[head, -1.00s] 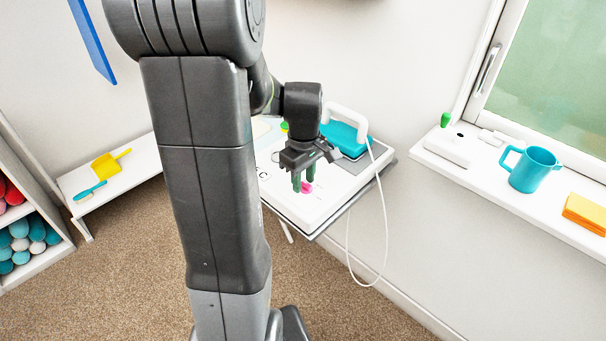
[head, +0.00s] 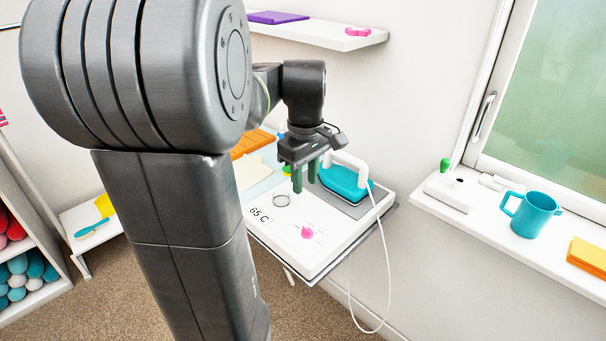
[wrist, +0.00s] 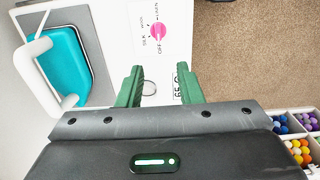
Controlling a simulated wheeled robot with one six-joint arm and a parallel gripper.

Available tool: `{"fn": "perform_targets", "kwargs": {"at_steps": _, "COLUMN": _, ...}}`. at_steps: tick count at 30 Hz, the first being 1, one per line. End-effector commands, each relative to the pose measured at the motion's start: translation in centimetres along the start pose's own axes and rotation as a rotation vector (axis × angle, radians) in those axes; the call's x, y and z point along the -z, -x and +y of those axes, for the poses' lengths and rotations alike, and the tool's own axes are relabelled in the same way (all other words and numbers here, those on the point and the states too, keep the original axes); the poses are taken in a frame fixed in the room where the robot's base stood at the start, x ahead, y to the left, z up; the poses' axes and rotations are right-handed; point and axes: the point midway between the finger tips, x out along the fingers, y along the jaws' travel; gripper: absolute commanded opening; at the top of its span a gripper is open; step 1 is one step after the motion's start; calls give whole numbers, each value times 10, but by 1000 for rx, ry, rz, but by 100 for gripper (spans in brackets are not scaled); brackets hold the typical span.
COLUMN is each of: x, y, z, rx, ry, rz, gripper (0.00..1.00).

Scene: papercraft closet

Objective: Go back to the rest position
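My gripper (head: 304,178) hangs above the white ironing station in the head view, with its green fingers pointing down. In the wrist view my gripper (wrist: 160,84) has its two green fingers apart with nothing between them. Below is the white board (head: 321,243) with a "65 C" display and a pink knob (head: 306,233). The knob also shows in the wrist view (wrist: 157,31), beside printed labels, apart from my fingers. A teal iron with a white handle (head: 344,183) rests on a grey pad at the board's right.
A white cord (head: 388,275) hangs off the board. Yarn shelves (head: 25,270) stand left.

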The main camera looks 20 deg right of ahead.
Motion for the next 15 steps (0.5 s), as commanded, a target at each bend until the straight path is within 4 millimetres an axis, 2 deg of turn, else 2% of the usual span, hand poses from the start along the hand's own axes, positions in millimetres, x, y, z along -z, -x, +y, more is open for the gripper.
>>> {"fn": "perform_targets", "kwargs": {"at_steps": 15, "x": 0, "y": -3, "z": 0, "rx": 1, "ry": 0, "rz": -1, "gripper": 33}}
